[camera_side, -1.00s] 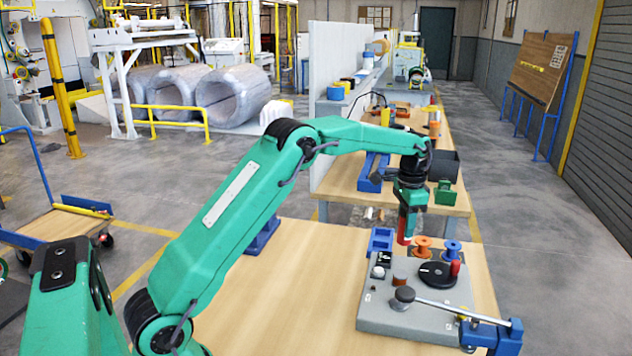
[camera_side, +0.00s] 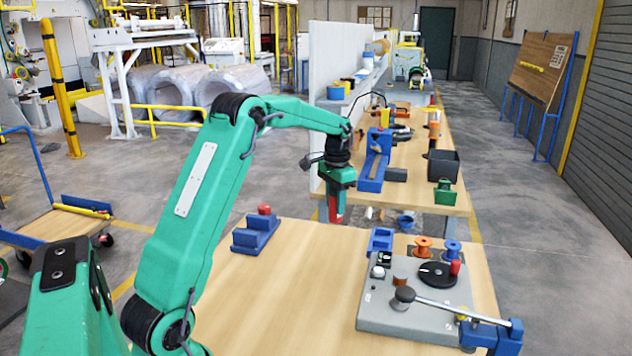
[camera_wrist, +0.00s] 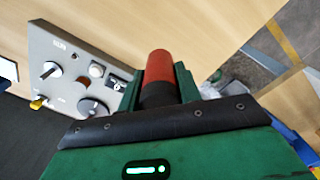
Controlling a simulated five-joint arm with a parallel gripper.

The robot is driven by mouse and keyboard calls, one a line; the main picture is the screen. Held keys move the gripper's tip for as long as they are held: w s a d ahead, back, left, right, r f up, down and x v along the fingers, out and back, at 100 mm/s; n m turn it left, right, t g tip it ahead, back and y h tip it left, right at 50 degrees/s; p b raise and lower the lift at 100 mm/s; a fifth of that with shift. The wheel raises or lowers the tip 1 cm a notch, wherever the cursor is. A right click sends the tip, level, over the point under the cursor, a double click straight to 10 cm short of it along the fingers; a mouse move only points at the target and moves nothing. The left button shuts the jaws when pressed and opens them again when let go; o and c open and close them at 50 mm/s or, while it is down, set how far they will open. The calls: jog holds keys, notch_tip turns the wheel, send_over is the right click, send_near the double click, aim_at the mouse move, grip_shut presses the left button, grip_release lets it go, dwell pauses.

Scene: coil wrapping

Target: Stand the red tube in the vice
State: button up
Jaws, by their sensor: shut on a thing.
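My gripper (camera_side: 337,192) is shut on the red tube (camera_side: 336,212). The tube hangs below the fingers, roughly upright, in the air near the table's far edge. In the wrist view the red tube (camera_wrist: 158,68) sits between the green fingers (camera_wrist: 157,96), with a dark section at its near end. A blue block with raised walls and a channel (camera_side: 256,238), which looks like the vice, stands on the table to the left of my gripper. A small red piece (camera_side: 264,209) shows at its far side; I cannot tell whether it belongs to the block.
A grey panel (camera_side: 375,315) with knobs, a black disc and a lever fills the table's right side. A blue holder (camera_side: 381,240), an orange spool (camera_side: 423,246) and a blue spool (camera_side: 452,249) stand behind it. The wooden table (camera_side: 285,300) is clear between block and panel.

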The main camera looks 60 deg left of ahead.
jog(key=s+a+n, duration=0.4)
jog(key=s+a, duration=0.5)
jog(key=s, duration=0.3)
jog(key=shift+s+a+f, duration=0.85)
jog(key=shift+a+f, duration=0.9)
jog(key=shift+s+a+f, duration=0.9)
jog(key=shift+a+f, duration=0.8)
jog(key=shift+a, duration=0.1)
jog(key=shift+s+a+f, duration=0.85)
jog(key=shift+a+f, duration=0.9)
jog(key=shift+f, duration=0.15)
jog(key=o, duration=1)
notch_tip(320, 180, up, 12)
jog(key=shift+r, duration=0.2)
